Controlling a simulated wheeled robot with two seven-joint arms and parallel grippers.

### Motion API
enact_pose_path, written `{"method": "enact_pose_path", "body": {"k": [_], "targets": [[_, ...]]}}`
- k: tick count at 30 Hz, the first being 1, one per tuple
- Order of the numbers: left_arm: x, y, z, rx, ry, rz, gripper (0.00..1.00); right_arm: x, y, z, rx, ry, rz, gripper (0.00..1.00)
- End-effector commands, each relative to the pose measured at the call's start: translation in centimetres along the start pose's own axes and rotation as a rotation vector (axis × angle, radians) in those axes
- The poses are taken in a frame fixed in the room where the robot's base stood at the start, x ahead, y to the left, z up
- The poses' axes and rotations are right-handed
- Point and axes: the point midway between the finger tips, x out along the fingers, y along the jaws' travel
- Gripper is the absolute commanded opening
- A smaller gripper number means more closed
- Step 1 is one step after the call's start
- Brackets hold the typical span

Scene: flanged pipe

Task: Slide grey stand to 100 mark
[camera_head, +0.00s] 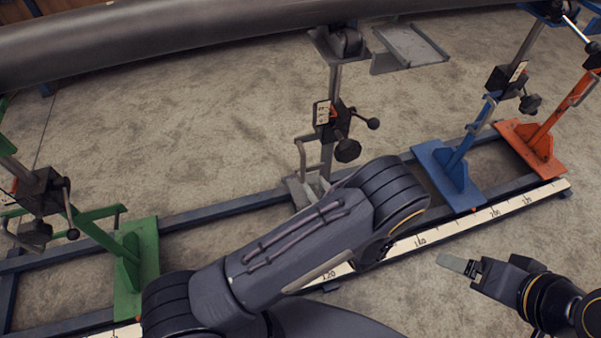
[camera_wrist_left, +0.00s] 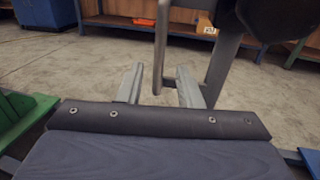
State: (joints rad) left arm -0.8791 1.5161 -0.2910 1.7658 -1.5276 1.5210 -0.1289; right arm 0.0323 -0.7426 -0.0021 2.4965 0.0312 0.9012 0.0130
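The grey stand (camera_head: 335,85) is upright on the blue rail frame under the pipe, between the green and blue stands. Its upright handle (camera_wrist_left: 161,45) shows in the left wrist view between the two fingers of my left gripper (camera_wrist_left: 160,90), which are apart with small gaps beside it. In the head view my left forearm covers that gripper and the stand's front foot. The white scale (camera_head: 440,232) shows 120, 140 and 160. The 100 mark is not visible, and the arm covers part of the scale. My right gripper (camera_head: 460,265) hangs right of the scale, away from the stands; its finger gap is unclear.
The green stand (camera_head: 138,255) is at left, the blue stand (camera_head: 455,165) and orange stand (camera_head: 535,140) at right. The dark pipe (camera_head: 180,35) runs overhead. A clamp lever (camera_head: 368,123) and knob stick out from the grey post. The rail between the green and grey stands is clear where visible.

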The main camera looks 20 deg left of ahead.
Motion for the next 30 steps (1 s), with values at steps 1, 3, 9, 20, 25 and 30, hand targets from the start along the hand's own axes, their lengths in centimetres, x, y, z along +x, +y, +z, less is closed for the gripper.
{"method": "enact_pose_path", "body": {"k": [1, 3, 9, 20, 25, 30], "targets": [[0.4, -0.1, -0.1, 0.002, -0.004, -0.004, 0.32, 0.1, 0.0, 0.0, 0.000, 0.000, 0.000, 0.84], [1.2, 0.0, -0.1, 0.002, -0.003, -0.001, 0.32, 0.1, 0.1, 0.1, 0.000, 0.000, 0.000, 0.84], [4.5, 0.1, -0.1, 0.001, 0.000, 0.002, 0.32, 0.5, 0.2, 0.3, 0.000, 0.001, 0.000, 0.84], [7.6, 0.0, 0.0, 0.001, 0.000, -0.001, 0.32, 0.8, 0.4, 0.4, 0.000, 0.000, 0.000, 0.84], [7.6, 0.0, 0.0, 0.001, 0.000, -0.001, 0.32, 0.8, 0.4, 0.4, 0.000, 0.000, 0.000, 0.84], [7.6, 0.0, 0.0, 0.001, 0.001, 0.000, 0.15, 0.8, 0.4, 0.4, 0.000, 0.000, 0.000, 0.84]]}}
